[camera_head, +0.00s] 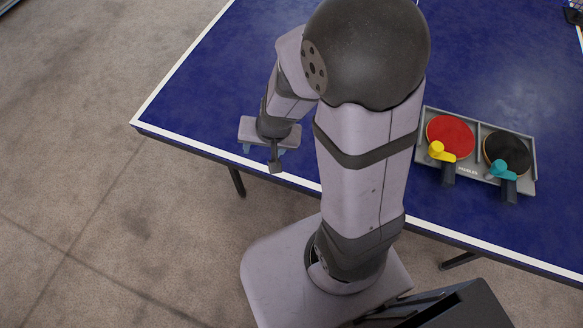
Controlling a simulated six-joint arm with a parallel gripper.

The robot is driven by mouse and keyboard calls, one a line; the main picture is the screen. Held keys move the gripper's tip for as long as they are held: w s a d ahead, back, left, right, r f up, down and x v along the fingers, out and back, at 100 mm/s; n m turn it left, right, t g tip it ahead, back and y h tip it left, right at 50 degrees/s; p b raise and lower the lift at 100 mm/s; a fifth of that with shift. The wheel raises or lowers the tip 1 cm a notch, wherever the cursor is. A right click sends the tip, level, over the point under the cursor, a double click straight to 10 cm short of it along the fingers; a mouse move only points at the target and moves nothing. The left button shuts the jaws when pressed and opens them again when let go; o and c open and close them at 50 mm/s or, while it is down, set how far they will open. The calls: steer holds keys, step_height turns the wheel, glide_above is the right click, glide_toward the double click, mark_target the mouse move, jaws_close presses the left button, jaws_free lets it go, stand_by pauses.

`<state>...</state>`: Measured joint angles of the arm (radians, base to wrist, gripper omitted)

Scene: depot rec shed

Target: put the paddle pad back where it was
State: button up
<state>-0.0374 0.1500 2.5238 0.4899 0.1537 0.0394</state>
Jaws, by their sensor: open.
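A grey tray (531,160) lettered what looks like "PADDLES" lies on the blue table, right of my arm. A red paddle (451,131) lies in its left compartment and a black paddle (508,149) in its right one; both handles stick out over the front edge. A yellow piece (437,150) sits on the red paddle and a teal piece (499,169) on the black one. I cannot tell which thing is the paddle pad. My gripper (264,150) is open near the table's front left edge, well left of the tray. Nothing shows between its fingers.
The blue table (215,80) has a white border. Its left part is bare, apart from what my arm hides in the middle. A dark mesh object (574,12) shows partly at the top right. A black box-like object (455,310) stands at the bottom.

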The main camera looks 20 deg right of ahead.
steer(key=s+d+r+n+g, duration=0.1)
steer(key=s+r+n, duration=0.1)
steer(key=s, duration=0.3)
steer(key=s+d+r+n+g+h, duration=0.1)
steer(key=s+d+r+n+g, duration=0.1)
steer(key=s, duration=0.4)
steer(key=shift+r+n+g, duration=0.3)
steer(key=shift+n, duration=0.4)
steer(key=shift+w, duration=0.1)
steer(key=w+a+f+m+t+y+b, duration=0.1)
steer(key=a+f+m+b, duration=0.15)
steer(key=f+b, duration=1.25)
steer(key=w+a+f+m+t+y+b, duration=0.15)
steer(key=a+f+b, duration=0.25)
steer(key=f+b, duration=1.1)
steer(key=s+d+f+n+g+h+b, duration=0.1)
steer(key=d+f+n+b, duration=0.1)
steer(key=f+b, duration=1)
steer(key=s+d+f+n+g+h+b, duration=0.1)
steer(key=d+f+b, duration=0.3)
steer(key=f+b, duration=0.9)
steer(key=shift+s+d+f+n, duration=0.15)
steer(key=shift+s+d+n, duration=0.1)
steer(key=shift+n, duration=0.25)
steer(key=shift+g+h, duration=0.25)
